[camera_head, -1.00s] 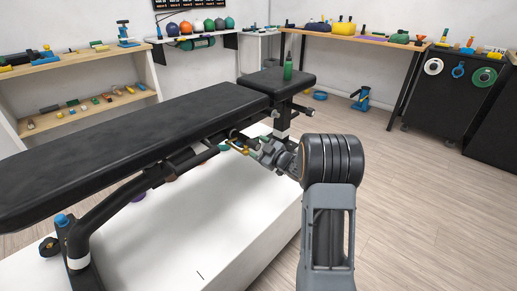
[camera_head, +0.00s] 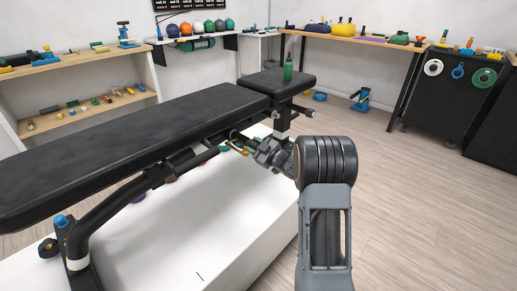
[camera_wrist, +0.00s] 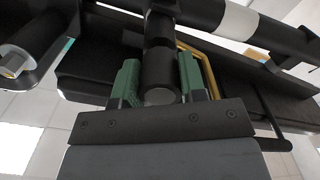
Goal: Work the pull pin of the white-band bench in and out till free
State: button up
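The black bench (camera_head: 130,128) with white bands on its frame stretches from the left foreground to the middle in the head view. A white band (camera_wrist: 238,17) shows on a black tube in the wrist view. The pull pin (camera_wrist: 158,72) is a dark round knob with a paler end, below the bench pad. My gripper (camera_wrist: 160,82) has a green finger on each side of the knob and looks shut on it. In the head view my gripper (camera_head: 262,150) is small and partly hidden under the bench, so the pin cannot be made out there.
A brass-coloured bent bar (camera_wrist: 203,65) passes close to the right finger. A metal-ended bolt (camera_wrist: 14,62) sticks out at the left. A white platform (camera_head: 215,220) lies below; the floor at right is clear.

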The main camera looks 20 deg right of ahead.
jog(key=c, duration=0.4)
jog(key=shift+o, duration=0.2)
jog(key=shift+v, duration=1.05)
jog(key=o, duration=1)
jog(key=p+v, duration=0.2)
jog(key=v, duration=1.1)
jog(key=shift+s+p, duration=0.4)
jog(key=shift+d, duration=0.15)
